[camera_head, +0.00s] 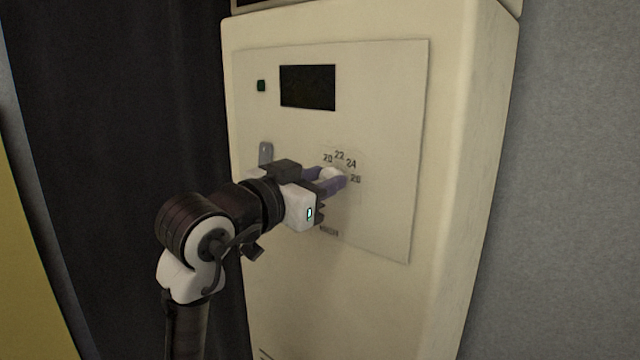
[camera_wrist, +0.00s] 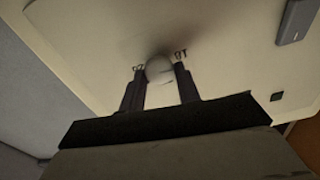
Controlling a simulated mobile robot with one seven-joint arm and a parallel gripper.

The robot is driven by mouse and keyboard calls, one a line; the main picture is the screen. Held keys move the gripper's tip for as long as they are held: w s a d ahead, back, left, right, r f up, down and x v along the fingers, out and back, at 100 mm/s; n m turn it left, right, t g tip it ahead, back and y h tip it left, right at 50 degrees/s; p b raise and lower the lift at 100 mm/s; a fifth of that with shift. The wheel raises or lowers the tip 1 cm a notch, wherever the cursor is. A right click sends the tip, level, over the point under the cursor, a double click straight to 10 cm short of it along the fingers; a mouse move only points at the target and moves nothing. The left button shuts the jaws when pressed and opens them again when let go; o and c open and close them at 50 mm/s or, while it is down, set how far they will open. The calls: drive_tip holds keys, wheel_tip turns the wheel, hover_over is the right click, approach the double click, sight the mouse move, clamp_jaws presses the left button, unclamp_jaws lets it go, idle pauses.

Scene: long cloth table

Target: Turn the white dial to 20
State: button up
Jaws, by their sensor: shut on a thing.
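The white dial (camera_head: 330,174) sits on the cream panel (camera_head: 385,120) of a tall cabinet. Numbers 20, 22, 24 and 26 run in an arc above and to the right of it. My gripper (camera_head: 334,182) has its two purple-grey fingers on either side of the dial, shut on it. In the wrist view the round dial (camera_wrist: 159,69) shows between the two dark fingertips, with parts of number marks beside them. The dial's pointer cannot be made out, so its setting is unclear.
A dark screen (camera_head: 308,87) and a small green button (camera_head: 261,86) are above on the panel. A grey lever or handle (camera_head: 266,153) is left of the dial. A dark curtain (camera_head: 120,120) hangs at left, and a grey wall (camera_head: 570,180) stands at right.

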drive_tip(key=shift+d+m+b, duration=0.1)
drive_tip(key=shift+m+b, duration=1.6)
drive_tip(key=shift+m, duration=1.9)
drive_tip(key=o, duration=0.9)
drive_tip(key=shift+s, duration=0.1)
drive_tip(key=shift+o, duration=0.2)
drive_tip(key=b+v, duration=0.2)
drive_tip(key=v, duration=1.1)
drive_tip(key=shift+s+a, duration=0.25)
drive_tip(key=shift+s, duration=0.05)
